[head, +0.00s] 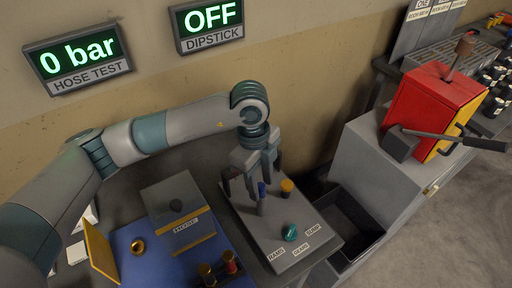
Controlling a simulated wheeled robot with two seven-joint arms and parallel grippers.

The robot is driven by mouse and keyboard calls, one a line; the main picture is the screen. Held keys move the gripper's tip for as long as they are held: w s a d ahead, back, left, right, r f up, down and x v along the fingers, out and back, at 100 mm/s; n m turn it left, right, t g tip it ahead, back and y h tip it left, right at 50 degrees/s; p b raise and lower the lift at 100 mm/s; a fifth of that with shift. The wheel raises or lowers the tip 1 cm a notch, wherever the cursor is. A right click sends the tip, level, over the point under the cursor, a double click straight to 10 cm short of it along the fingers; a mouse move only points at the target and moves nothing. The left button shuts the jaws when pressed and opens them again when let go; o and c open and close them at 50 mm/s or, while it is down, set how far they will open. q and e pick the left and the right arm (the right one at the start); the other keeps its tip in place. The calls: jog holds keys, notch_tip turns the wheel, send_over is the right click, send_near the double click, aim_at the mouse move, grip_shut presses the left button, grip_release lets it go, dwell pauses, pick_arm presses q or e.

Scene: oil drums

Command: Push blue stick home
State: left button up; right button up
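The blue stick (262,189) stands upright in a grey block (305,222) on the bench, with its blue top showing. A yellow-topped stick (287,186) stands to its right and a teal knob (290,232) sits nearer the front. Small labels line the block's front edge. My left gripper (252,178) points down just behind and above the blue stick. Its fingers look spread apart, with nothing visibly held. I cannot tell whether a finger touches the stick. My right gripper is out of view.
A wall display (209,22) reads OFF, DIPSTICK; another (78,60) reads 0 bar, HOSE TEST. A blue mat (150,262) with a grey box and brass parts lies left. A dark open bin (350,222) and a red box (432,105) with a lever stand right.

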pick_arm(q)
notch_tip(320, 180, up, 16)
jog(key=w+a+b, duration=0.1)
jog(key=b, duration=0.3)
jog(key=shift+a+b, duration=0.3)
jog(key=shift+b, duration=0.1)
